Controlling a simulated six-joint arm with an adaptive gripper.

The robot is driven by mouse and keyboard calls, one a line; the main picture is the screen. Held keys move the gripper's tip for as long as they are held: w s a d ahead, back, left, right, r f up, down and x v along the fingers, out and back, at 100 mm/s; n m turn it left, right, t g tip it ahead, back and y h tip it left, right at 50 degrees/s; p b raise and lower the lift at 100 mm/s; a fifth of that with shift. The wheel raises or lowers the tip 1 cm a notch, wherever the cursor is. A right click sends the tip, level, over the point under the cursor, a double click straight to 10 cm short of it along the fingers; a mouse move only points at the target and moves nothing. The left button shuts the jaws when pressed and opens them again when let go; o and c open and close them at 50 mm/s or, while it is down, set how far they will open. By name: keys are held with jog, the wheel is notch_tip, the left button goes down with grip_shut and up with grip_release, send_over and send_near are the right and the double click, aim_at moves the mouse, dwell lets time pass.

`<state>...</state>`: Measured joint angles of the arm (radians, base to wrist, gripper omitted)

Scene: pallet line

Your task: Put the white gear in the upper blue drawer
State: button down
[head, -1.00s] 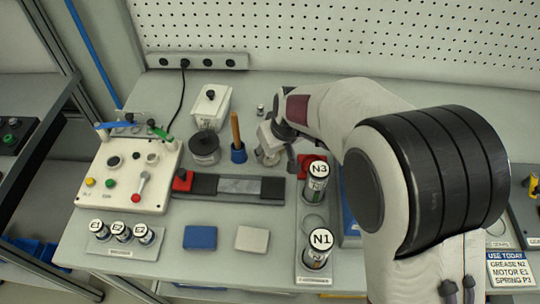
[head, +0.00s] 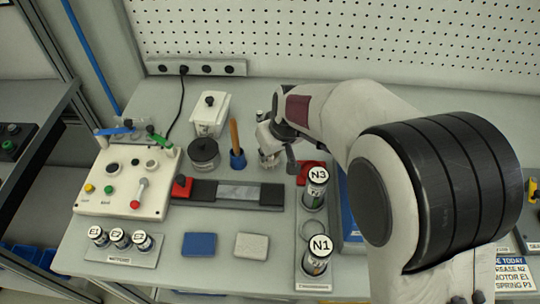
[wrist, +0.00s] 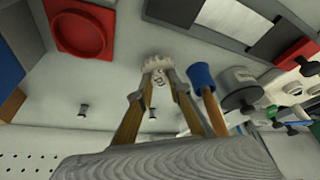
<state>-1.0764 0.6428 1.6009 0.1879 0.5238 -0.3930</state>
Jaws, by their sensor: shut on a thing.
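My gripper (wrist: 157,92) is shut on the white gear (wrist: 157,63), whose toothed edge shows between the fingertips in the wrist view. In the head view my gripper (head: 271,150) is over the back middle of the bench, just right of the blue cup with a wooden handle (head: 237,158). The gear (head: 268,160) is small and partly hidden by the fingers there. A blue edge (head: 347,205) shows beside my arm; my arm hides most of it, and I cannot tell whether it is a drawer.
A black-and-grey rail with a red end block (head: 237,193) lies in front of my gripper. Cans N3 (head: 315,187) and N1 (head: 317,254) stand upright on a grey strip. A red round holder (wrist: 78,30) is close by. Blue and pale blocks lie at the front.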

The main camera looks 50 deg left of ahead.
notch_tip(320, 180, up, 8)
jog(key=shift+r, duration=0.1)
dwell(0.4)
jog(key=shift+w, duration=0.1)
dwell(0.6)
